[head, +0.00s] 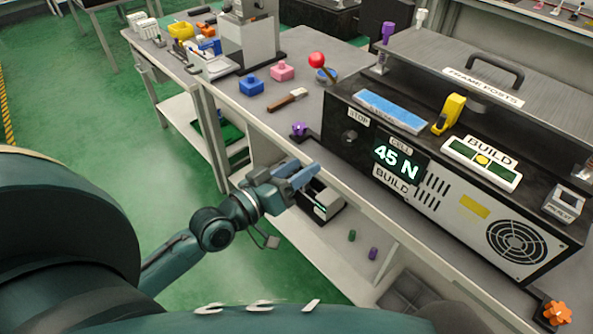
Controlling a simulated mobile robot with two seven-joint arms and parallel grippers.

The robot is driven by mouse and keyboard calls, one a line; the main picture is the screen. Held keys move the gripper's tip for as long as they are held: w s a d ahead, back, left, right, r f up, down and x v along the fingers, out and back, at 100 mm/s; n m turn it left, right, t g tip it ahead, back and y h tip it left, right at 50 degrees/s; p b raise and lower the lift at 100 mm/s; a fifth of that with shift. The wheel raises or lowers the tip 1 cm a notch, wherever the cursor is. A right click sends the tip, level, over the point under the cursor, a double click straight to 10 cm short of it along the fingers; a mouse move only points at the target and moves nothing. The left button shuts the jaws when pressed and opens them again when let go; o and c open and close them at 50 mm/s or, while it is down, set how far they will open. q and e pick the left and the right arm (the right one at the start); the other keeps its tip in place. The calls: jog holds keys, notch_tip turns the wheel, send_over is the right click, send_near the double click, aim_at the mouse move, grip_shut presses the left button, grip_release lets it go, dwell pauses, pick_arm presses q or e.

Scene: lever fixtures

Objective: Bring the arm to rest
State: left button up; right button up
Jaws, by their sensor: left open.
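My left arm comes in from the lower left, and its left gripper (306,174) hangs in front of the bench's front edge, below the bench top. Its blue fingers point right and hold nothing that I can see. A lever with a red ball knob (317,60) stands on the bench at the back left of the black control box (390,165). The gripper is apart from the lever and from the box. The box's display reads 45 N. My right gripper is not in view.
The bench top (262,115) carries a blue block (251,85), a pink block (282,71), a brush (288,99) and a purple knob (299,130). An orange knob (557,312) is at the lower right. A lower shelf (335,262) holds small cylinders. Green floor is clear at left.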

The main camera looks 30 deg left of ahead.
pick_arm(q)
jog(key=shift+s, duration=0.1)
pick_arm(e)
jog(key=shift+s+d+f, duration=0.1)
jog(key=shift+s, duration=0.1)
pick_arm(q)
jog(key=s+d+f+m+g+y, duration=0.1)
jog(key=s+d+f+m+g, duration=0.1)
jog(key=s+f, duration=0.4)
jog(key=s+d+f+m+g+y, duration=0.1)
jog(key=s+d+f+m+g, duration=0.2)
jog(key=s+f, duration=0.4)
notch_tip(320, 180, down, 5)
jog(key=shift+d+r+g+y, duration=0.1)
jog(key=shift+d+g+y, duration=0.3)
jog(key=shift+d+g, duration=0.4)
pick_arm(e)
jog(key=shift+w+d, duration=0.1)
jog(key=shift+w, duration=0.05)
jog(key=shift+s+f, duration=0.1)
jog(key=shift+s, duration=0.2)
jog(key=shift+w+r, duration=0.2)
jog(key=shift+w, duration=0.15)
